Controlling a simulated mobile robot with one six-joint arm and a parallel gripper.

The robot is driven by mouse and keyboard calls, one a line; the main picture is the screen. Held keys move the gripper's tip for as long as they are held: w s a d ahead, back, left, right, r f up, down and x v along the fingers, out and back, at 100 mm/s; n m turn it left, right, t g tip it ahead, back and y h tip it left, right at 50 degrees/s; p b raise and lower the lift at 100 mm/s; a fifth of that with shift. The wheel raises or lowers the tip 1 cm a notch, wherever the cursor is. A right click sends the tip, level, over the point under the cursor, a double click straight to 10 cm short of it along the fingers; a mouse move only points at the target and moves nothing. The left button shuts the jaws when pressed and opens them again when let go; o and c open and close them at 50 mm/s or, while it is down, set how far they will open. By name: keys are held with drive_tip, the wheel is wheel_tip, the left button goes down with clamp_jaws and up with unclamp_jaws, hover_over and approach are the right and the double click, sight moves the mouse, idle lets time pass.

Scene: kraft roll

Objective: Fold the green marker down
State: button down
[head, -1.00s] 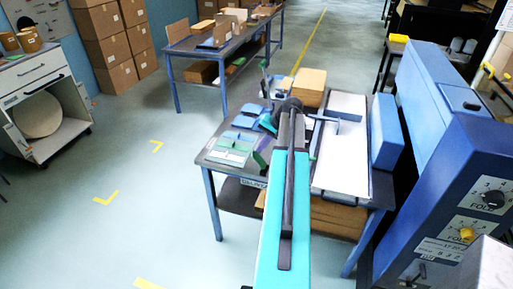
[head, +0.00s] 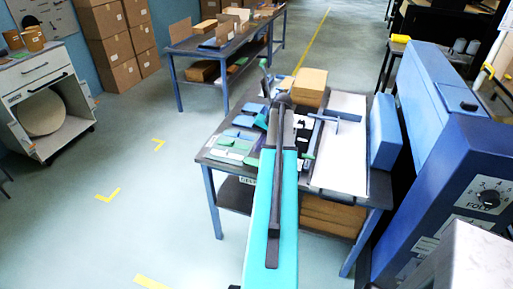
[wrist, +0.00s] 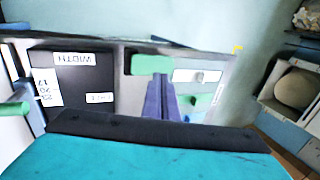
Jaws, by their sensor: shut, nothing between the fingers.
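In the wrist view, a green rounded block (wrist: 152,64) shows just beyond the tips of my gripper (wrist: 158,82), near the table edge. The gripper's purple fingers are together and empty; I cannot tell whether they touch the block. A second green piece, a rod-like handle (wrist: 14,108), is at the left edge; in the head view a green piece (head: 308,155) shows right of my arm. I cannot tell for sure which green piece is the marker, nor its tilt. In the head view my arm hides the fingers.
A dark panel (wrist: 75,80) with white labels, one reading WIDTH, lies beside the block. Green and blue pads (head: 230,150) lie left of my arm. A white tray (head: 340,165) and the blue machine (head: 440,150) are on the right.

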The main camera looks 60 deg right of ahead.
drive_tip(key=shift+s+f, duration=0.1)
drive_tip(key=shift+s, duration=0.1)
idle(0.4)
drive_tip(key=w+a+r+b, duration=0.1)
drive_tip(key=w+r, duration=0.4)
drive_tip(key=r, duration=0.7)
drive_tip(key=shift+a+r, duration=0.15)
drive_tip(key=shift+r, duration=0.15)
idle(0.6)
